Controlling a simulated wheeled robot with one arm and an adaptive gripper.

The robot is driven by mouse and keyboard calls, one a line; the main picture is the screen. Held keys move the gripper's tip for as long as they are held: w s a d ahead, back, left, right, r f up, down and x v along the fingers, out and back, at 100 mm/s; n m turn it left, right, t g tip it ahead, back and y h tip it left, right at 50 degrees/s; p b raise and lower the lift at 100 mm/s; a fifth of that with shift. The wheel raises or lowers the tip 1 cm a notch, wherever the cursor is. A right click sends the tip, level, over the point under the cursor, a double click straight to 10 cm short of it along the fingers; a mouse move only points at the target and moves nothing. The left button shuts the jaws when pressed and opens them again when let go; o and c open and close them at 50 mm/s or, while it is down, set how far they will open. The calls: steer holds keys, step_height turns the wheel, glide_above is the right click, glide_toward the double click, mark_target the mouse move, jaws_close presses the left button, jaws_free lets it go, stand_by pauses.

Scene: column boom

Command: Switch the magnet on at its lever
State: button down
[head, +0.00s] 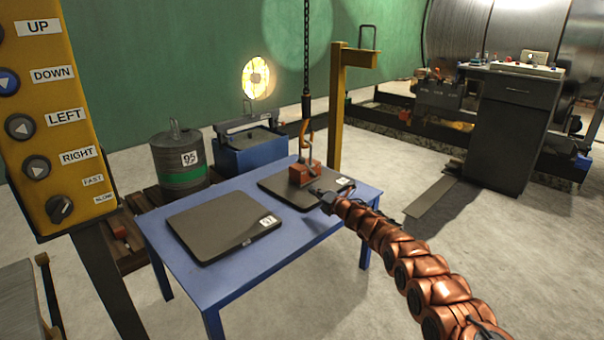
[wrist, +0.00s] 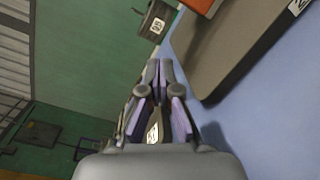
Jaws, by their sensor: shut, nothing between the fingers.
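The red magnet block (head: 304,174) sits on the far dark plate (head: 334,194) on the blue table, below a hook (head: 306,132) on a chain. In the wrist view, the magnet's red edge (wrist: 202,5) shows at the top, cut off by the frame. The lever cannot be made out clearly in either view. My gripper (head: 317,191) is close to the magnet's near right side in the head view; I cannot tell if it touches. In the wrist view its fingers (wrist: 159,66) are together and empty, beside the far plate (wrist: 222,45).
Another dark plate (head: 222,225) lies at the table's near left. A weight (head: 180,160) marked 95 stands behind the table (head: 310,239). A yellow post (head: 336,110) rises behind the magnet. A yellow button panel (head: 45,120) is at the left. Floor right of the table is fairly clear.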

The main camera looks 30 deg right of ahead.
mark_target(308, 167)
steer(key=shift+s+a+r+n+t+y, duration=0.2)
steer(key=shift+s+r+n+y, duration=0.1)
steer(key=shift+r, duration=0.2)
steer(key=shift+s+a+r+n+t+y, duration=0.2)
steer(key=shift+s+r+n+y, duration=0.1)
steer(key=shift+r, duration=0.2)
steer(key=shift+w, duration=0.15)
steer(key=w+d+r+b, duration=0.1)
steer(key=w+r+b, duration=0.1)
steer(key=w, duration=0.9)
steer(key=shift+d+r+b, duration=0.2)
steer(key=shift+r+b, duration=0.05)
steer(key=shift+b, duration=0.6)
steer(key=shift+d, duration=0.1)
steer(key=shift+w+r+m, duration=0.1)
steer(key=shift+r+m, duration=0.1)
steer(key=shift+m, duration=0.1)
stand_by(0.4)
